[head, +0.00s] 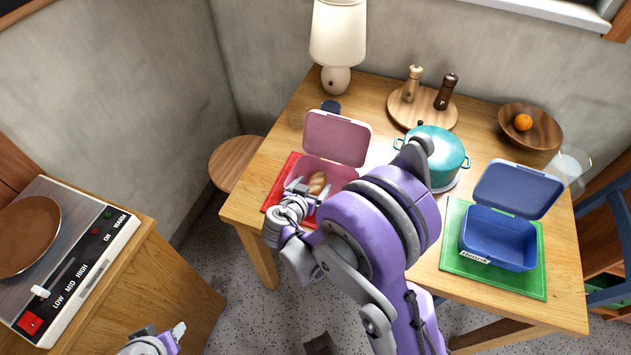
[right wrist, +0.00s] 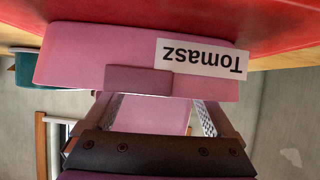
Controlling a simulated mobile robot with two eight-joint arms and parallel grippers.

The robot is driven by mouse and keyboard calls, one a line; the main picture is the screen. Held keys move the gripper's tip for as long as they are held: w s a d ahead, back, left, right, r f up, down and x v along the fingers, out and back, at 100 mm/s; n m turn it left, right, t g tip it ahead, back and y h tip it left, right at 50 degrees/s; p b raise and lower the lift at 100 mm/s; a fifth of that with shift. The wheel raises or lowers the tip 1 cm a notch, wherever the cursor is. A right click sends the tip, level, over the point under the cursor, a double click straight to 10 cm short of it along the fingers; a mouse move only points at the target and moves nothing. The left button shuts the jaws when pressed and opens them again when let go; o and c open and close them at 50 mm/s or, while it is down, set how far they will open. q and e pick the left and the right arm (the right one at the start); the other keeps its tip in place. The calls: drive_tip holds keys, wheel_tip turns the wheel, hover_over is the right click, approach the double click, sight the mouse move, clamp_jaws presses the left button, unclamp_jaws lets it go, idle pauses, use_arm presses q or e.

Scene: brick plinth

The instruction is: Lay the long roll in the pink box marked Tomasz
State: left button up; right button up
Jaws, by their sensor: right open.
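The pink box (head: 338,138) stands on a red mat at the left of the table with its lid open. Its front, with the label "Tomasz" upside down, fills the top of the right wrist view (right wrist: 95,55). The long roll (head: 317,182), a brown bread roll, lies in the box; it does not show in the right wrist view. My left gripper (head: 165,338) is at the bottom left edge, partly cut off, far from the box.
A blue open box (head: 498,238) stands on a green mat (head: 490,278) at the right. A teal pot (head: 435,157), a lamp (head: 338,40), a round board with two mills (head: 422,106) and a wooden bowl (head: 545,125) stand behind. A hotplate (head: 85,245) is at left.

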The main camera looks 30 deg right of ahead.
drive_tip(key=v, duration=0.9)
drive_tip(key=shift+s, duration=0.1)
drive_tip(key=s+a+r+n+g+y, duration=0.2)
drive_tip(key=s+n+y, duration=0.7)
drive_tip(key=s, duration=0.7)
drive_tip(key=shift+a+r+n, duration=0.2)
drive_tip(key=shift+r+n, duration=0.25)
drive_tip(key=shift+n, duration=0.05)
drive_tip(key=shift+c, duration=0.3)
